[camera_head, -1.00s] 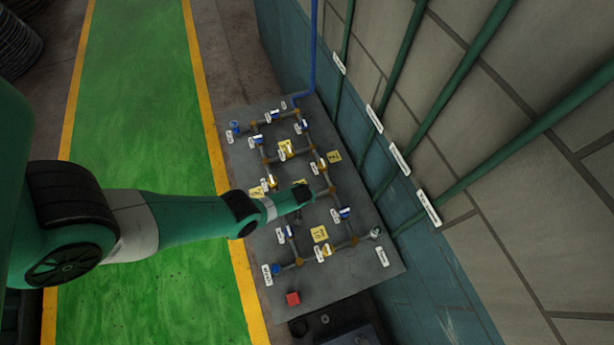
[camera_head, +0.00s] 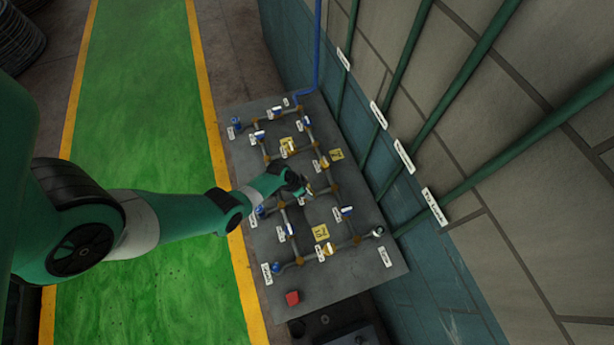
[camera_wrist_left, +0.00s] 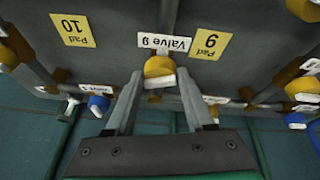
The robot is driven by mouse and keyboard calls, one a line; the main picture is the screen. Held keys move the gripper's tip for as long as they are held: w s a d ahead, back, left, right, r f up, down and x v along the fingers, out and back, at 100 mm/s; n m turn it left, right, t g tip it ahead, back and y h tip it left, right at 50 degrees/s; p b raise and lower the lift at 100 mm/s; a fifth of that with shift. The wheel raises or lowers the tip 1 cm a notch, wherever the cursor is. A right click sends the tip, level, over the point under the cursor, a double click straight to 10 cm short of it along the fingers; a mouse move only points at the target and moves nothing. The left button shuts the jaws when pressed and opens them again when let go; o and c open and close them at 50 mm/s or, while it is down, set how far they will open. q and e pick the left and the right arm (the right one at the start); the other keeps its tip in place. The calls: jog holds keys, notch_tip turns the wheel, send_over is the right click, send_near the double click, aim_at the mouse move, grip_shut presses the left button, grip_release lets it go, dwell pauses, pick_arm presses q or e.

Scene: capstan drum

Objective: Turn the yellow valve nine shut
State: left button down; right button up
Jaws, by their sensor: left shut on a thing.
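Yellow valve nine (camera_wrist_left: 159,66) shows at the upper middle of the left wrist view, with a pale handle piece on its near side. Its white "Valve 9" label (camera_wrist_left: 164,42) appears upside down just above it. My left gripper (camera_wrist_left: 159,74) has one finger on each side of the valve and is shut on it. In the head view my left gripper (camera_head: 303,188) is down at the middle of the grey pipe board (camera_head: 345,280), and it mostly hides this valve. My right gripper is not in view.
Other blue valves (camera_wrist_left: 98,103) and yellow valves (camera_wrist_left: 302,87) stand on pipes around it. Yellow pad tags nine (camera_wrist_left: 210,43) and ten (camera_wrist_left: 73,30) lie nearby. A wall with green pipes (camera_head: 470,55) rises on the right.

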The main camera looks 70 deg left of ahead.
pick_arm(q)
jog(key=m, duration=0.1)
jog(key=m+h, duration=0.1)
jog(key=shift+a+f+m+b, duration=0.15)
jog(key=shift+m+b, duration=0.15)
jog(key=shift+b, duration=0.1)
jog(key=shift+m+h, duration=0.4)
jog(key=shift+m, duration=0.5)
jog(key=shift+c, duration=1.5)
grip_release()
jog(key=shift+a, duration=0.1)
